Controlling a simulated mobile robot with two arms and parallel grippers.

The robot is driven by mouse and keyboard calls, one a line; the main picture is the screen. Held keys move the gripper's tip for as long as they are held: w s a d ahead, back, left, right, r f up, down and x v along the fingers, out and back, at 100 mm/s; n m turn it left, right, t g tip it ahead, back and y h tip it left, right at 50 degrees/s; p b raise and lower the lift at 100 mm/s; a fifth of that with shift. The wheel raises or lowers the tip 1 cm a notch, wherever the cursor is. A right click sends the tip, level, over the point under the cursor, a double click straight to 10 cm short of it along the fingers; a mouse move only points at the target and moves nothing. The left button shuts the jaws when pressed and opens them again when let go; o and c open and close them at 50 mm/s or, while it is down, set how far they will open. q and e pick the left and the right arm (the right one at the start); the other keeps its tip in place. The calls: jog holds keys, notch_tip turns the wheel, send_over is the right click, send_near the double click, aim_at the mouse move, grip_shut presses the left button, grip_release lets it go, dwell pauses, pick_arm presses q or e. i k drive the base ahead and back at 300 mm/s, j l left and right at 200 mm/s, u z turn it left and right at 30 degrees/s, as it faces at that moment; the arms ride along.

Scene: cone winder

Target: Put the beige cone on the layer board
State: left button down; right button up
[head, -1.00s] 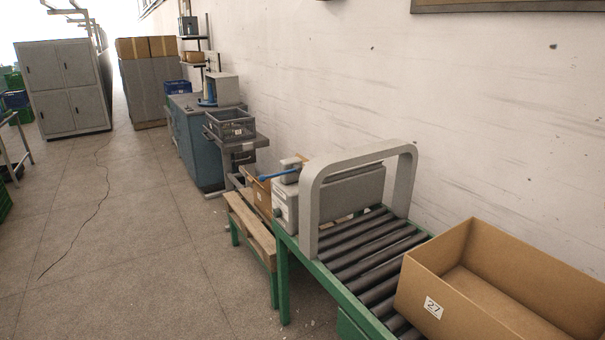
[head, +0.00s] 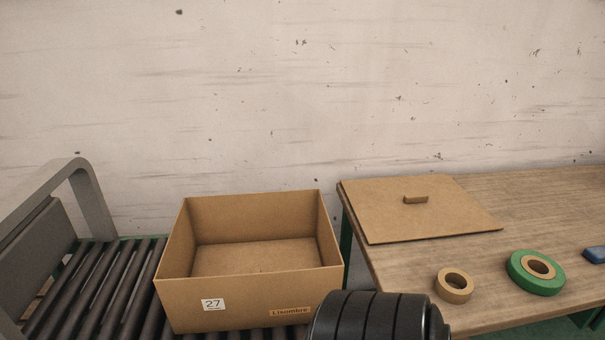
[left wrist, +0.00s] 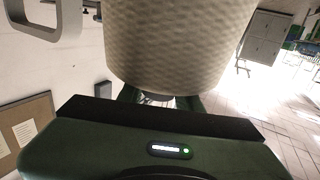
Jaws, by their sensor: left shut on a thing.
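The beige cone (left wrist: 180,45) fills the upper middle of the left wrist view, with a woven-looking yarn surface. My left gripper (left wrist: 158,98) is shut on it at its lower end; the fingers are mostly hidden below the yarn. The cone and both grippers are out of the head view. A flat brown board (head: 370,215) with a small raised tab lies on the wooden table. The open cardboard box (head: 230,295), labelled 27, shows a flat brown floor and no cones. I cannot tell whether the layer board is the table board or the box floor.
The box stands on a roller conveyor (head: 95,285), with a grey arch (head: 90,195) at left. On the wooden table (head: 545,210) are a brown tape roll (head: 441,290), a green roll (head: 519,276) and a blue item (head: 595,254). My black arm part shows at bottom centre.

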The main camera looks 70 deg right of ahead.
aim_at(292, 266)
jog(key=z, duration=2.95)
